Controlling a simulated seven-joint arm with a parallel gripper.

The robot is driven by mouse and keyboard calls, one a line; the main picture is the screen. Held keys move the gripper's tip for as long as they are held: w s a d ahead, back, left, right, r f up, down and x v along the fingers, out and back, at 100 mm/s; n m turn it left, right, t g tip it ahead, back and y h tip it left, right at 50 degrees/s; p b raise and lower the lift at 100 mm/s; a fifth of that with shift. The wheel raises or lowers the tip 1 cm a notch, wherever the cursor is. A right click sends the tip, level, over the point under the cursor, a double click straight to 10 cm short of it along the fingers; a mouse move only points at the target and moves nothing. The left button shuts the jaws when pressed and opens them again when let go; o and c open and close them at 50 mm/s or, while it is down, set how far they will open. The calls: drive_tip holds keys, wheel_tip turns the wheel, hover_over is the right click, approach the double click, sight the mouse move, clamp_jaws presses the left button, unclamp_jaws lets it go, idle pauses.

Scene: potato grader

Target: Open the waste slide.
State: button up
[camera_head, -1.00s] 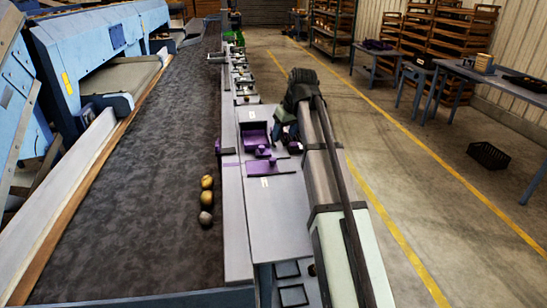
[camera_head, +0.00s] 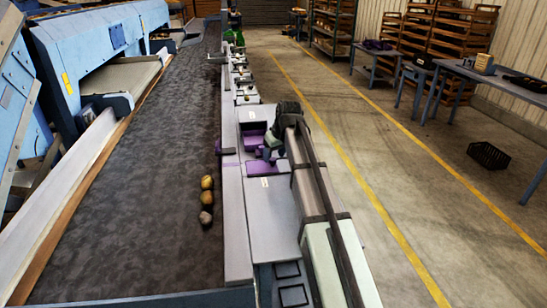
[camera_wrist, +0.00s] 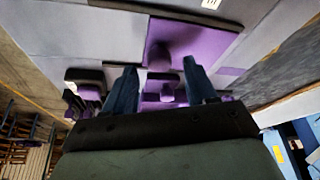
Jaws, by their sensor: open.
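A flat purple slide plate (camera_head: 260,169) lies on the grey panel beside the belt. In the wrist view the purple plate (camera_wrist: 200,45) carries a round purple knob (camera_wrist: 161,57). I cannot read any label that says it is the waste slide. My gripper (camera_wrist: 160,78) is open with its two blue fingers spread. In the wrist picture the knob shows between and just beyond the fingertips, and I see no contact. In the head view my gripper (camera_head: 270,152) is low over the purple parts and hides some of them. A second purple part (camera_wrist: 160,90) shows between the fingers.
A purple tray-like part (camera_head: 252,129) lies just beyond the plate. Small fittings line the panel farther back. Several potatoes (camera_head: 207,197) rest at the dark belt's (camera_head: 140,180) right edge. The floor (camera_head: 430,210) to the right is largely clear.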

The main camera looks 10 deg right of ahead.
drive_tip(key=shift+x, duration=1)
clamp_jaws()
